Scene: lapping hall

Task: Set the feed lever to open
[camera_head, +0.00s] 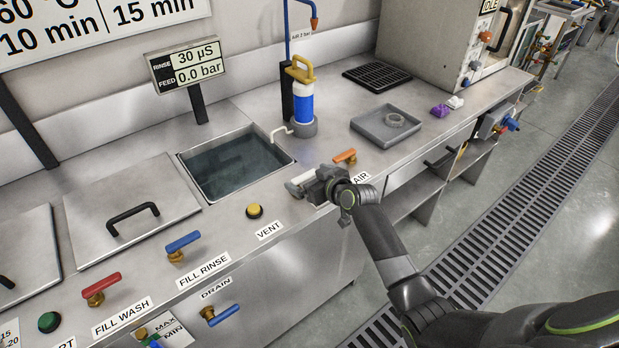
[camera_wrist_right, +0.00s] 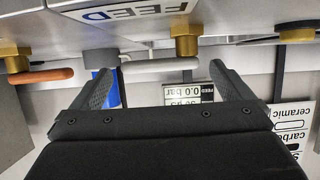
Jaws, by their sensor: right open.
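The feed lever (camera_wrist_right: 160,66) shows in the right wrist view as a pale grey-white handle on a brass valve stem (camera_wrist_right: 187,42), beside an upside-down FEED label (camera_wrist_right: 125,12). The handle lies sideways across the space between my right gripper's fingertips (camera_wrist_right: 168,82). The fingers are apart, and I see no grip on the handle. In the head view my right gripper (camera_head: 306,187) is over the counter's front edge, between the VENT and AIR labels. It hides most of the lever and the FEED label there. My left gripper is not in view.
An orange AIR lever (camera_head: 345,157) stands close to the right of my gripper. Behind are the sink (camera_head: 190,167) and a blue-white filter cartridge (camera_head: 303,105). The display (camera_head: 187,65) reads feed 0.0 bar.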

